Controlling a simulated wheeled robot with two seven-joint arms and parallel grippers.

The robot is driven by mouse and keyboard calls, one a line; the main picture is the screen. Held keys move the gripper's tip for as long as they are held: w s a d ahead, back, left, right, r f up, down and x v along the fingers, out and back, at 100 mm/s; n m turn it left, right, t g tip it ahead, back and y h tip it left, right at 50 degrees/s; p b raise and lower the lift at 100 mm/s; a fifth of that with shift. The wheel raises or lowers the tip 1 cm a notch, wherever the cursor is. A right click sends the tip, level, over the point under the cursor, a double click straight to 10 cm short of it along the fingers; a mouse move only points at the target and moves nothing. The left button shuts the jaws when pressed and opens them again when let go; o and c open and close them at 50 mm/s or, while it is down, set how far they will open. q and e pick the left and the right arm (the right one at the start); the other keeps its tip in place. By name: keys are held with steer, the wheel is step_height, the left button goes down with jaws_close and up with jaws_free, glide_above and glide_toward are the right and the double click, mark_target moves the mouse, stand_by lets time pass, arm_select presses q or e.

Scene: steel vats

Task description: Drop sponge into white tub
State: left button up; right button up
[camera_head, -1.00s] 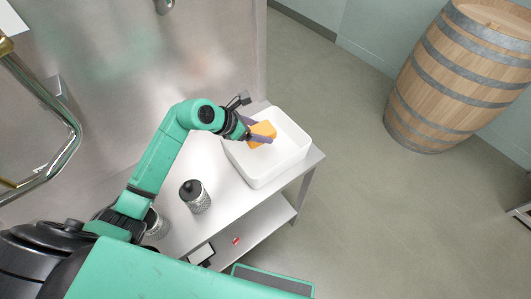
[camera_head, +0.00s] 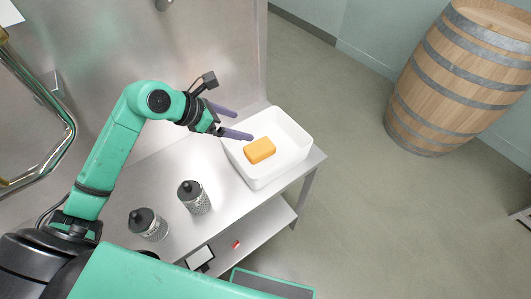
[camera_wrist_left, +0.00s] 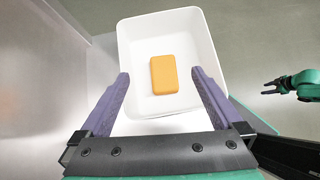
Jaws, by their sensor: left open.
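An orange sponge (camera_head: 260,150) lies inside the white tub (camera_head: 288,168) on the steel table. My left gripper (camera_head: 235,122) is open and empty, at the tub's left side, its fingers apart from the sponge. In the left wrist view the sponge (camera_wrist_left: 164,75) lies on the floor of the tub (camera_wrist_left: 130,40), beyond the two spread purple fingers (camera_wrist_left: 159,85). My right gripper (camera_wrist_left: 272,86) shows small at the right of the left wrist view, its fingers apart.
Two dark-lidded containers (camera_head: 194,197) (camera_head: 148,224) stand on the steel table (camera_head: 232,208) left of the tub. A steel wall rises behind the table. A wooden barrel (camera_head: 455,75) stands on the floor at the right, with clear floor between.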

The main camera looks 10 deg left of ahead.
arm_select(q)
steer(key=b+v, duration=0.1)
steer(key=v, duration=0.4)
steer(key=shift+s, duration=0.1)
stand_by(0.3)
